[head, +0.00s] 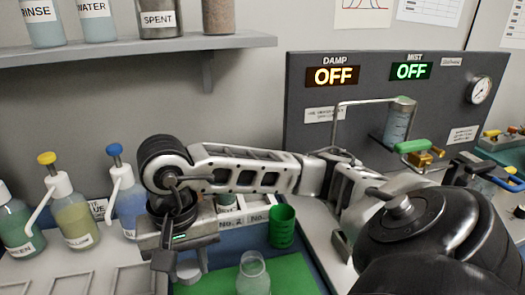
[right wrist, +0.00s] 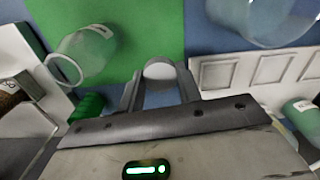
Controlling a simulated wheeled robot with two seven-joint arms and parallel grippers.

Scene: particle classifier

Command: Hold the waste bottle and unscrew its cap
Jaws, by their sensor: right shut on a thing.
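No bottle shows directly under the cap. A large clear vessel (right wrist: 265,18) is cut off at the top right of the right wrist view. I cannot tell whether it is the waste bottle, as no waste label shows. My left gripper is in neither view.
A clear glass vessel (head: 253,277) stands on the green mat (head: 303,278). A green ribbed cup (head: 282,227) is behind it. Pump bottles (head: 75,222) stand at the left beside a white tray (head: 75,278). A shelf (head: 130,49) holds bottles; a dark control panel (head: 300,80) stands behind.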

